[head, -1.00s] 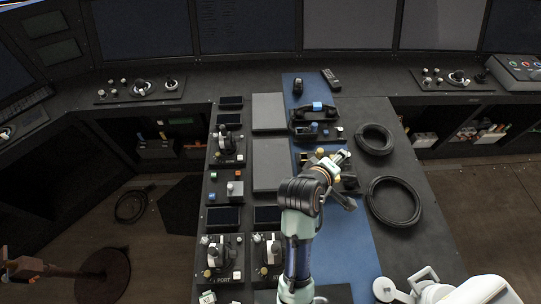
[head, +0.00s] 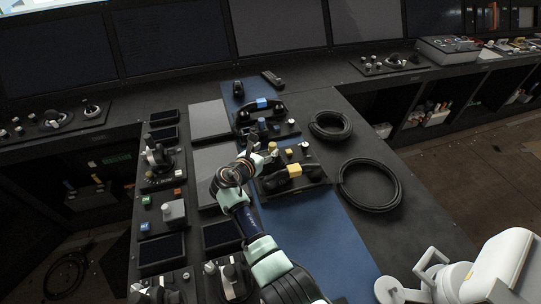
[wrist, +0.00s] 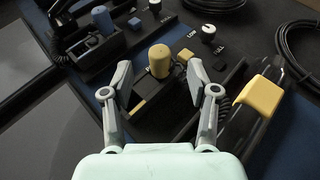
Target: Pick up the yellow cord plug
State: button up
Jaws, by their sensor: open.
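The yellow cord plug (wrist: 159,60) is a short upright cylinder with a rounded top, standing in a dark socket block in the wrist view. My gripper (wrist: 159,74) is open, with one finger on each side of the plug and a visible gap to it. Nothing is held. In the head view my gripper (head: 264,156) is over the console unit with the yellow-banded handset (head: 294,170), to the left of that handset. There I cannot clearly make out the plug near the fingers.
The handset's yellow band (wrist: 260,95) is close to the right finger. A matching blue plug (wrist: 92,20) stands at upper left. A small yellow button (wrist: 185,55) and knobs sit behind the plug. Coiled black cables (head: 369,186) lie to the right. The blue mat (head: 315,225) is clear in front.

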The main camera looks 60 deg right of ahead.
aim_at(271, 146)
jog(key=b+x, duration=0.2)
jog(key=b, duration=0.1)
jog(key=f+b+x, duration=0.1)
jog(key=b+x, duration=0.1)
jog(key=b, duration=0.1)
jog(key=shift+b, duration=0.4)
jog(key=shift+d+r+b, duration=0.15)
jog(key=shift+d+b, duration=0.25)
jog(key=shift+d, duration=0.05)
jog(key=shift+r, duration=0.1)
grip_shut()
